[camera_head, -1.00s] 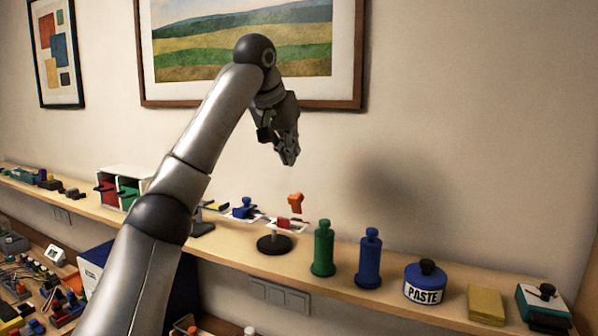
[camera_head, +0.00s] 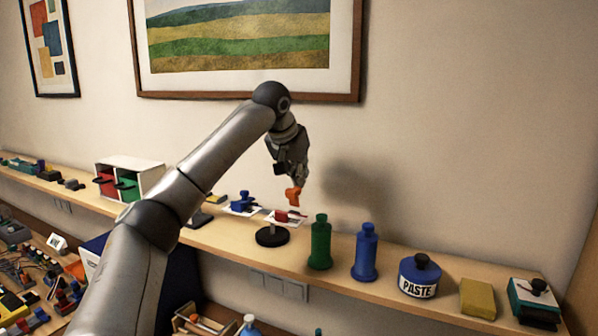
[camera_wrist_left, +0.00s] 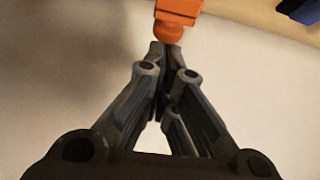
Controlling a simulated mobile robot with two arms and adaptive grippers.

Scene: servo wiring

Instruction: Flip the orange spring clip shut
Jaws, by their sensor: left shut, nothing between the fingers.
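My left gripper (camera_head: 297,184) is shut and empty, pointing down right at the top of the clip. In the left wrist view its fingertips (camera_wrist_left: 160,48) meet just beside the clip's rounded end; I cannot tell whether they touch it. My right gripper is not in view.
A green bottle (camera_head: 320,243) and a blue bottle (camera_head: 365,253) stand close right of the stand. A blue part (camera_head: 244,202) on a white plate is to its left. A paste jar (camera_head: 420,277) is further right. The wall is close behind the shelf.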

